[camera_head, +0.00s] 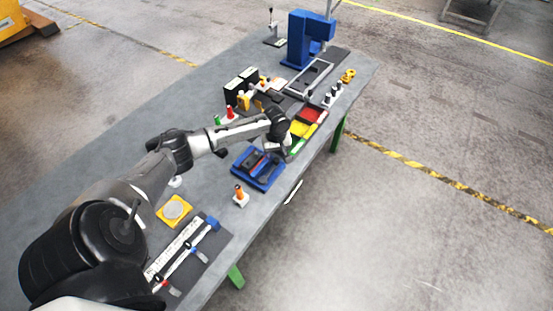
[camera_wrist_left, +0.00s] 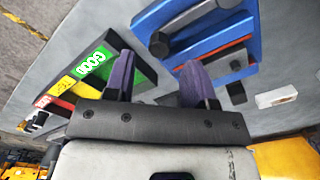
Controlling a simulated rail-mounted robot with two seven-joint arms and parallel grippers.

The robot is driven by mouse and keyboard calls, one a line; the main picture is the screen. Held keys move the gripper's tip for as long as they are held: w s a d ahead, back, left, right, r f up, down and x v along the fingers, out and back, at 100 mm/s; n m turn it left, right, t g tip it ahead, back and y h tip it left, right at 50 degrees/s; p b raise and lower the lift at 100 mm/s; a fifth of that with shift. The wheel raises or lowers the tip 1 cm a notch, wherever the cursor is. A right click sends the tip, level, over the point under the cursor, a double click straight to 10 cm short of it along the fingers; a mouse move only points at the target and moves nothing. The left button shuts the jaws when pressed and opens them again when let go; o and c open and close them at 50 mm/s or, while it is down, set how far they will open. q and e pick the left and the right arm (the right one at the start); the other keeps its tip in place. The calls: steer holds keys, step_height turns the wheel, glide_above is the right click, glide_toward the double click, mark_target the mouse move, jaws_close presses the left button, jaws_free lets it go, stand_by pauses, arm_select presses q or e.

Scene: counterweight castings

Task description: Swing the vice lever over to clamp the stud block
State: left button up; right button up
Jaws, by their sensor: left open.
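My left gripper (camera_head: 286,146) is over the table's right edge, between the coloured bins and a blue tray-like fixture (camera_head: 240,170). In the left wrist view its two purple-grey fingers (camera_wrist_left: 158,85) are apart with nothing between them. The blue fixture (camera_wrist_left: 206,45) is beyond the fingers there, with a grey bar ending in a black knob (camera_wrist_left: 158,43) and a red strip on it. A small stand with an upright black-knobbed lever (camera_head: 271,24) is at the table's far end. My right gripper is not in view.
Red, yellow and green bins (camera_head: 304,128) lie along the right edge; the green one is marked GOOD (camera_wrist_left: 92,63). A blue press (camera_head: 298,40) stands at the back. An orange-topped peg (camera_head: 240,196) and a yellow plate (camera_head: 163,218) are nearer. The left half of the table is mostly clear.

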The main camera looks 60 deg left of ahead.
mark_target(277, 160)
arm_select(q)
steer(key=shift+f, duration=1.95)
jaws_close()
